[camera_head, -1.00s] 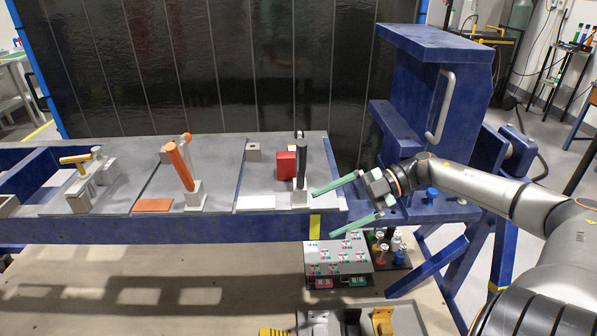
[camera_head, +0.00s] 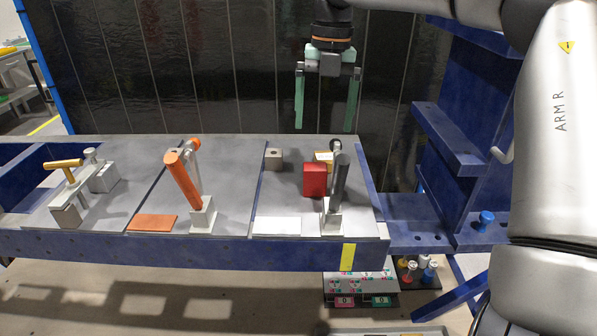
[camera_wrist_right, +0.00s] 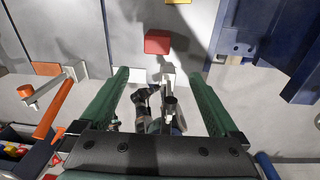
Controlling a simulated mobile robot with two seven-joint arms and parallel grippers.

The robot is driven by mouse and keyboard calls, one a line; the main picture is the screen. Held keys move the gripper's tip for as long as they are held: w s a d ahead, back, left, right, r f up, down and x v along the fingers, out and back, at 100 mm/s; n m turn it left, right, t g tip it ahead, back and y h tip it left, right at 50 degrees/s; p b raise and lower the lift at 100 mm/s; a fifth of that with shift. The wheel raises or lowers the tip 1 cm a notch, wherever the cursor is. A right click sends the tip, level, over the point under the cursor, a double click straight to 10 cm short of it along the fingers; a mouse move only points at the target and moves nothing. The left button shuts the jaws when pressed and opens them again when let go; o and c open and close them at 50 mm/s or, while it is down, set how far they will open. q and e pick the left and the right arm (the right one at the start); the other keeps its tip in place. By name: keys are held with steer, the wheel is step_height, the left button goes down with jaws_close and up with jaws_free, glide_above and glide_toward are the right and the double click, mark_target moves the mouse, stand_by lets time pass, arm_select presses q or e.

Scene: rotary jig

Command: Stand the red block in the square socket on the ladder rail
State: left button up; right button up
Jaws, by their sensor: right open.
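The red block (camera_head: 315,180) stands on the right-hand grey plate of the blue rail, just behind the black-handled clamp (camera_head: 338,185). It also shows in the right wrist view (camera_wrist_right: 157,42), ahead of and between my finger lines. A small grey block with a dark hole in its top (camera_head: 274,159) sits behind and left of the red block; I cannot tell for certain that it is the square socket. My right gripper (camera_head: 327,127) is open and empty, fingers pointing down, above and beyond the red block. My left gripper is not in view.
An orange-handled clamp (camera_head: 186,181) and a yellow-handled clamp (camera_head: 68,170) stand farther left. A yellowish piece (camera_head: 322,156) lies behind the red block. A blue upright frame (camera_head: 450,140) rises at the right. White (camera_head: 278,227) and orange (camera_head: 152,222) patches lie near the front edge.

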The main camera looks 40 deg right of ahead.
steer(key=w, duration=0.1)
glide_above(315, 166)
steer(key=shift+h, duration=0.3)
steer(key=f, duration=0.6)
steer(key=shift+s+d+f, duration=0.2)
steer(key=shift+s+f, duration=0.05)
steer(key=shift+f, duration=0.05)
steer(key=shift+w+a+f+p, duration=0.1)
steer(key=shift+w+f+p, duration=0.1)
steer(key=shift+f, duration=1.35)
steer(key=shift+w+a+f+p, duration=0.1)
steer(key=shift+f+p, duration=0.05)
steer(key=shift+f, duration=1.4)
jaws_close()
steer(key=shift+r, duration=0.1)
